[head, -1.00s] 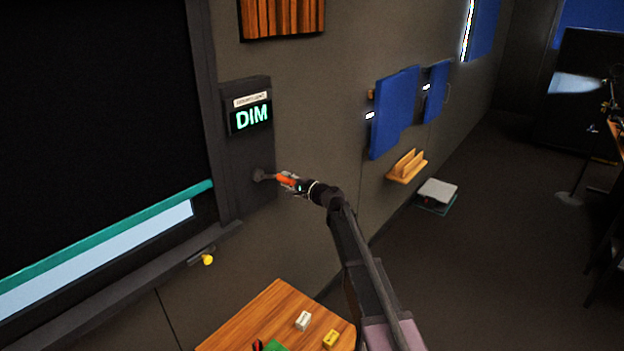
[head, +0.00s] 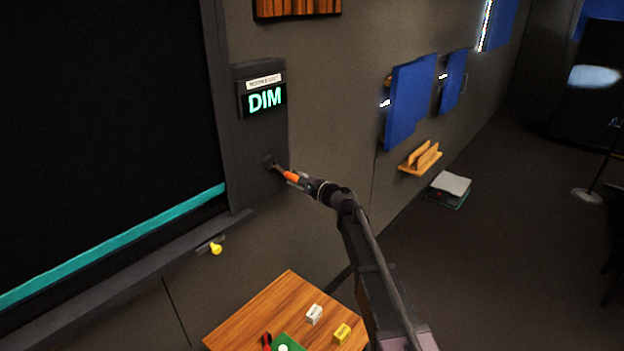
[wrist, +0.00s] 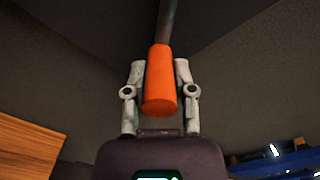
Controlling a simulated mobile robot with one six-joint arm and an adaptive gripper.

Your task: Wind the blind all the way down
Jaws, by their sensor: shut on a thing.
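The black blind (head: 100,120) fills the window at the left in the head view. The winder is a dark crank on the wall panel (head: 255,185), with an orange handle (head: 291,177); the handle also shows in the wrist view (wrist: 160,80). My gripper (head: 302,183) is shut on the orange handle, one finger on each side in the wrist view. A display on the panel reads DIM (head: 265,99) in green.
A yellow knob (head: 215,248) sticks out below the sill. A wooden table (head: 265,305) with a white block (head: 314,314) and a yellow block (head: 342,333) stands below. Blue panels (head: 410,100) and a wooden wall holder (head: 420,158) are at the right.

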